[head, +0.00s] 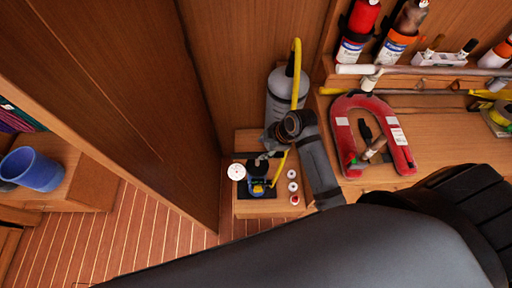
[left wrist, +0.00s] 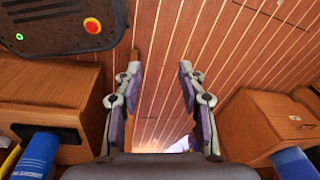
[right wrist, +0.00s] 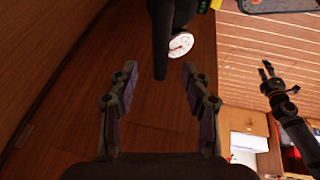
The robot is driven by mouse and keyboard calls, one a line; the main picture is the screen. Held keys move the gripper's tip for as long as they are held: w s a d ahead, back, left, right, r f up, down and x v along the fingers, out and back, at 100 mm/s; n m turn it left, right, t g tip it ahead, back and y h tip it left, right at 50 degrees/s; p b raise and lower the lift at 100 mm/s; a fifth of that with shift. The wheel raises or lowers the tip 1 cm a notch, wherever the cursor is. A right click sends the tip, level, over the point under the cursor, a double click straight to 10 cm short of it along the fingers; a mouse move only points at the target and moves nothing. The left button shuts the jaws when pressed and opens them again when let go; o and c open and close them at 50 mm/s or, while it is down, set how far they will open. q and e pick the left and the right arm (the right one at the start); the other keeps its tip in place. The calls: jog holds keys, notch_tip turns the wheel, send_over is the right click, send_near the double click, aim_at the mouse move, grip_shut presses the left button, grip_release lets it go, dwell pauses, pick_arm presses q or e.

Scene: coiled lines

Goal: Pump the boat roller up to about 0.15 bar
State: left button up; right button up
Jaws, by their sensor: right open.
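My right gripper (head: 267,155) is open at the pump's top. In the right wrist view, a dark upright bar (right wrist: 161,40) is just beyond its fingertips. My left gripper (left wrist: 160,72) is open and empty above the floor.
A wooden partition (head: 150,90) rises left of the pump. Small white round pieces (head: 292,187) lie right of it. A red horseshoe-shaped float (head: 341,130) and bottles (head: 357,30) are at the right. A blue bucket (head: 35,168) stands far left. The slatted floor (head: 120,235) is clear.

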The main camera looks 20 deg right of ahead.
aim_at(254, 154)
jog(key=x, duration=0.4)
jog(key=shift+s+f+p, duration=0.2)
jog(key=shift+p, duration=0.2)
jog(key=x, duration=0.5)
jog(key=shift+w+a+f, duration=0.1)
jog(key=shift+w+f, duration=0.05)
jog(key=shift+w, duration=0.15)
jog(key=shift+f, duration=0.15)
jog(key=c, duration=1)
pick_arm(q)
jog(key=shift+s+d+r, duration=0.35)
jog(key=shift+s+r, duration=0.2)
jog(key=shift+s, duration=0.15)
pick_arm(e)
grip_shut()
jog(key=shift+f, duration=0.1)
